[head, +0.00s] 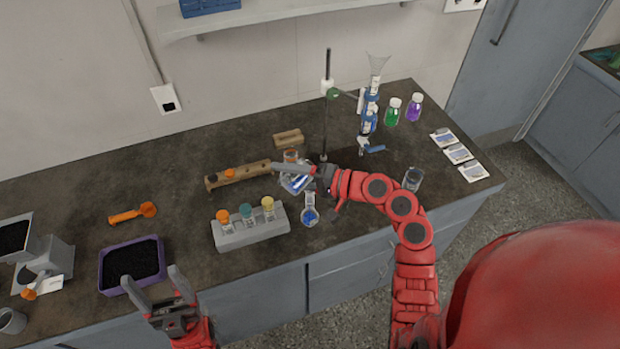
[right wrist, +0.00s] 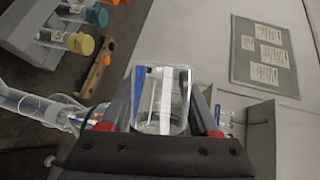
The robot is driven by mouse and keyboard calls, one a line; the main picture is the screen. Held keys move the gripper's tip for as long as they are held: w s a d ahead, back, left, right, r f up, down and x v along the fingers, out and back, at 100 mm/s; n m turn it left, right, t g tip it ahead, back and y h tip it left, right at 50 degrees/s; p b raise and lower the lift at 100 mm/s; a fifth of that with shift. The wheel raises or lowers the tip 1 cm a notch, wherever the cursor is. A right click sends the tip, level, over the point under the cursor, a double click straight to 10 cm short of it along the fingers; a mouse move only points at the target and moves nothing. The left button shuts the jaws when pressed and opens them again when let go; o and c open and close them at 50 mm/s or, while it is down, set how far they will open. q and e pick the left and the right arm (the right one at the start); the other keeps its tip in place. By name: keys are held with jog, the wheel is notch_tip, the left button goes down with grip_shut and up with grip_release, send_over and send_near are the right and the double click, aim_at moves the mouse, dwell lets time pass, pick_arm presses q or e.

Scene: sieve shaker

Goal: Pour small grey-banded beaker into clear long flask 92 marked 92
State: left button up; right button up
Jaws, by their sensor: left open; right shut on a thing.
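My right gripper (head: 292,178) is shut on a small clear beaker (right wrist: 163,98) with a blue stripe, a white patch and a grey band. In the head view the beaker (head: 296,184) is partly hidden by the gripper and looks tilted. Just below it on the counter stands a clear glass vessel (head: 310,214) with something blue in it. In the right wrist view a long clear glass neck (right wrist: 35,103) lies left of the beaker. I cannot read a 92 on either. My left gripper (head: 153,284) is open and empty near the front edge.
A grey rack (head: 248,235) with several capped tubes and a wooden rack (head: 238,176) stand left of the right gripper. A stand (head: 326,110) holds glassware behind. A clear beaker (head: 412,180) stands right. A purple tray (head: 131,264) lies near the left gripper.

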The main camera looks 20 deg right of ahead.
dwell(0.6)
jog(key=shift+w+p, duration=0.3)
jog(key=shift+s+r, duration=0.15)
jog(key=shift+s, duration=0.1)
jog(key=shift+w+m, duration=0.1)
jog(key=shift+m, duration=0.2)
jog(key=shift+w+p, duration=0.15)
jog(key=shift+p, duration=0.25)
